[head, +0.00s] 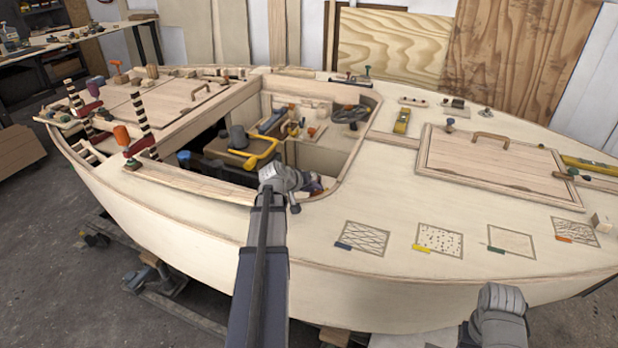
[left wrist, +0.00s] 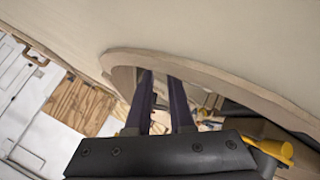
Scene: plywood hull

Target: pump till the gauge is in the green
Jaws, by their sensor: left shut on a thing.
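My left gripper (head: 316,186) reaches over the near rim of the cockpit opening (head: 352,160) in the pale plywood hull. In the left wrist view its two dark fingers (left wrist: 163,95) run in past the curved wooden rim. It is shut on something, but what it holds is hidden. A bent yellow bar (head: 262,157) stands in the cockpit beside my wrist; a yellow part (left wrist: 272,148) also shows close beside the gripper body. I cannot make out a gauge or its needle. My right arm (head: 500,308) shows at lower right; its fingers are not visible.
A dark cylinder (head: 238,136) and small tools crowd the cockpit. A hatch with a wooden handle (head: 490,139) lies on the right deck. Patterned squares (head: 362,240) mark the near deck, which is otherwise clear.

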